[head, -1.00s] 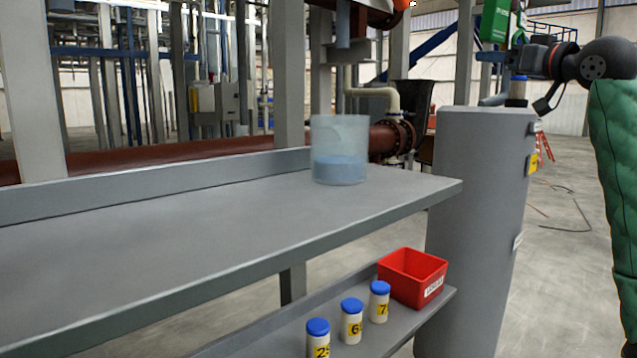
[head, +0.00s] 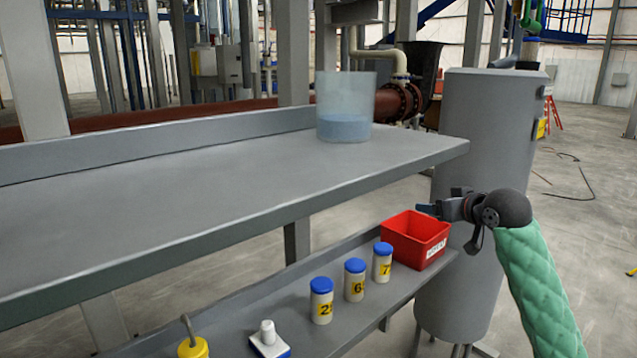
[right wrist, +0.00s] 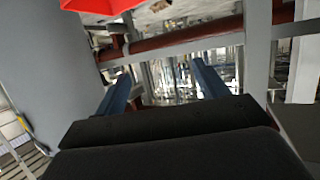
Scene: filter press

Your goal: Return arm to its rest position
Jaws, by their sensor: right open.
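My right gripper (head: 428,209) is in the head view, at the right end of the lower shelf, by the upper right rim of the red bin. My green-sleeved right arm comes up from the bottom right. In the right wrist view its two blue fingers (right wrist: 160,90) stand apart with nothing between them. The red bin (head: 416,240) sits on the lower shelf; part of it also shows at the top of the right wrist view (right wrist: 95,5). I cannot tell whether the gripper touches the bin. My left gripper is not in view.
The grey upper shelf (head: 180,190) holds a clear container (head: 345,108) of blue liquid. On the lower shelf (head: 340,325) stand several blue-capped bottles (head: 354,280), a white-topped item (head: 268,340) and a yellow item (head: 193,347). A grey cylinder (head: 490,130) stands behind my right gripper.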

